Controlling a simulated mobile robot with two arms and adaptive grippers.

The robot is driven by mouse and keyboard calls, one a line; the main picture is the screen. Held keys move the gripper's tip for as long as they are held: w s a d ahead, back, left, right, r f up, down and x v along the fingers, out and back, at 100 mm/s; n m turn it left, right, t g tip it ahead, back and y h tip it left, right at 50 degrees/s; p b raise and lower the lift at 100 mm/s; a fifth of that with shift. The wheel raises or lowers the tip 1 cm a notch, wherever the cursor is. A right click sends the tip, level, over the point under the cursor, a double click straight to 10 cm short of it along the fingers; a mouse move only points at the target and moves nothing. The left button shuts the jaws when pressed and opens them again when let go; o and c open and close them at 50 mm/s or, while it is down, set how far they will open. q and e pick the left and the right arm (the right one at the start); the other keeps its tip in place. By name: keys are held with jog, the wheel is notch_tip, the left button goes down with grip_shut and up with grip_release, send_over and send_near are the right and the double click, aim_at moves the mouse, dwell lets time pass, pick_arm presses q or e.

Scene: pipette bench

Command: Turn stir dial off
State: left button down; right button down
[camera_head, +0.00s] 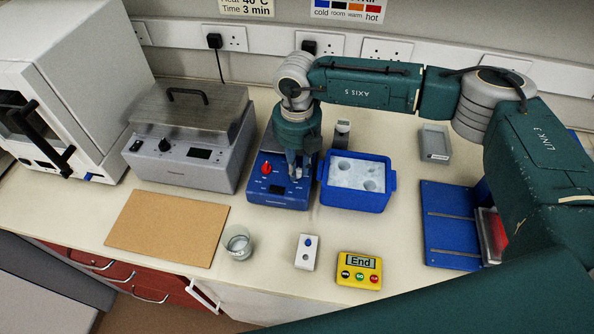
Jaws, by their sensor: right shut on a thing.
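The blue stirrer unit (279,198) stands on the bench near the middle, with a red dial (267,168) at the left of its front panel and a small dark display below. My right gripper (296,172) reaches straight down onto the right part of this panel, beside the red dial and apart from it. It is shut on the stir dial, which the fingers mostly hide; I cannot read its setting. The wrist covers much of the stirrer's top. My left gripper is not in view.
A blue ice tub (361,205) stands close right of the stirrer. A grey lidded bath (184,157) stands left.

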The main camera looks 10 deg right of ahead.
jog(key=n+b, duration=1.1)
jog(key=b, duration=0.1)
jog(key=shift+w+f+b, duration=0.1)
jog(key=shift+w+b, duration=0.05)
jog(key=shift+b, duration=0.25)
jog(key=shift+n+b, duration=0.85)
jog(key=shift+n, duration=0.25)
jog(key=shift+r+n+b, duration=0.2)
jog(key=shift+n+b, duration=0.45)
jog(key=shift+n, duration=0.55)
jog(key=c, duration=1.6)
grip_release()
jog(key=shift+o, duration=0.2)
